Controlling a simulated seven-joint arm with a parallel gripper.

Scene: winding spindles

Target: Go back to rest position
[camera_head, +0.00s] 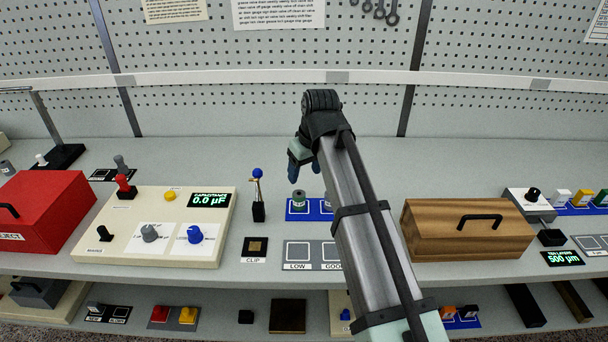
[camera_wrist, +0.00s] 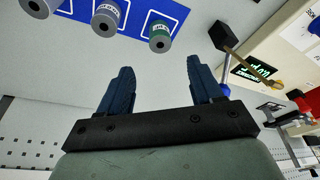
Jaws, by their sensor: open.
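My gripper (camera_head: 304,158) is above the bench near its middle, just behind a blue mat (camera_head: 305,217) with spindles on it. In the wrist view its two dark blue fingers (camera_wrist: 155,88) stand apart with nothing between them. The gripper is open and empty. A green spindle (camera_head: 298,200) stands on the mat and also shows in the wrist view (camera_wrist: 160,36). A grey spindle (camera_head: 327,201) stands beside it, partly hidden by my arm in the head view.
A lever with a blue knob (camera_head: 257,173) stands left of the mat. The capacitance panel (camera_head: 128,200) and red box (camera_head: 48,211) are further left. A wooden box (camera_head: 465,230) is on the right. LOW and GOOD pads (camera_head: 297,252) lie in front.

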